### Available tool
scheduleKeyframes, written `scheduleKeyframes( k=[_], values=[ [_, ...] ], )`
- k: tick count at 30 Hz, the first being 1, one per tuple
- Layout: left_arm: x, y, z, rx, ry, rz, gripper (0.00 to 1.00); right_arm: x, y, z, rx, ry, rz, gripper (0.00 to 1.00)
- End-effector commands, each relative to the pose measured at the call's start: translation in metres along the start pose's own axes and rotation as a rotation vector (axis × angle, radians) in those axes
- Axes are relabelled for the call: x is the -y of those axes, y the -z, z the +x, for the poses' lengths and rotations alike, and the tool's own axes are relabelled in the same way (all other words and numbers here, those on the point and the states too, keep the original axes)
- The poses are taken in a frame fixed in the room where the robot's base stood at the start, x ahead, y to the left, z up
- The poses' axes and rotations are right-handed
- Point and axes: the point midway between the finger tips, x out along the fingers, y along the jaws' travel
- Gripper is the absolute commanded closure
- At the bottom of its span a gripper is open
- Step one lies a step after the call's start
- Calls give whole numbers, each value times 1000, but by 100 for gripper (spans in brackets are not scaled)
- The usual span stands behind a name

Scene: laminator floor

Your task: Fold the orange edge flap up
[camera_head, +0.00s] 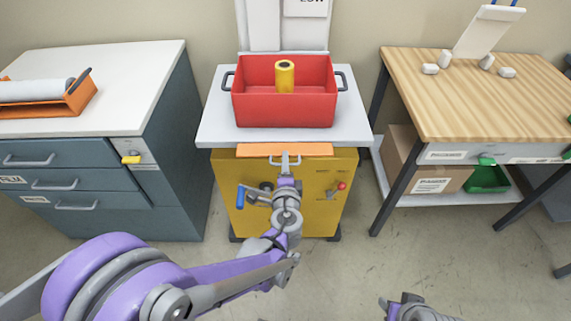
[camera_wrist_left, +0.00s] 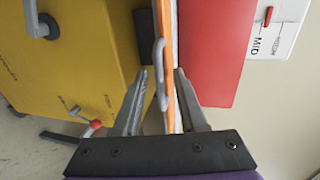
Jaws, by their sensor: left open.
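The orange edge flap (camera_head: 250,149) runs along the front edge of the white top, above the yellow cabinet. In the left wrist view the flap (camera_wrist_left: 172,50) is a thin orange strip with a grey bar handle (camera_wrist_left: 159,70) beside it. My left gripper (camera_head: 286,163) is at the middle of the flap, at the handle. In the left wrist view its open fingers (camera_wrist_left: 162,76) stand on either side of the handle and strip; contact cannot be told. My right gripper (camera_head: 405,305) shows only partly at the bottom edge, and its jaws are unclear.
A red bin (camera_head: 284,108) with a yellow roll (camera_head: 285,78) stands on the white top (camera_head: 213,125). The yellow cabinet (camera_head: 320,205) has a blue handle (camera_head: 240,197) and a red knob (camera_head: 341,186). A drawer unit (camera_head: 60,160) stands left, a wooden table (camera_head: 450,90) right.

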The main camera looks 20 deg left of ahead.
Motion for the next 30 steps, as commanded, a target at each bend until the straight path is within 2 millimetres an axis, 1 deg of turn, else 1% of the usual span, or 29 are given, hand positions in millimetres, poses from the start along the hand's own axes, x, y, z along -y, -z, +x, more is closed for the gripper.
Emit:
scheduleKeyframes(
  k=[8, 9, 11, 15, 16, 30],
  values=[
    [0, 0, 3, -1, 0, 0, 59, 0, 0, 0, 0, 0, 0, 53],
    [0, 0, 2, -1, 0, 0, 60, 0, 0, 0, 0, 0, 0, 53],
    [0, 0, 2, -1, 0, 0, 71, 0, 0, 0, 0, 0, 0, 53],
    [0, 0, 2, -1, 0, -1, 96, 0, 0, 0, 0, 0, 0, 53],
    [0, 0, 2, -1, -1, -1, 100, 0, 0, 0, 0, 0, 0, 53],
    [-2, 0, 1, -2, -3, -6, 100, 0, 0, 1, 0, 0, 0, 53]
  ],
)
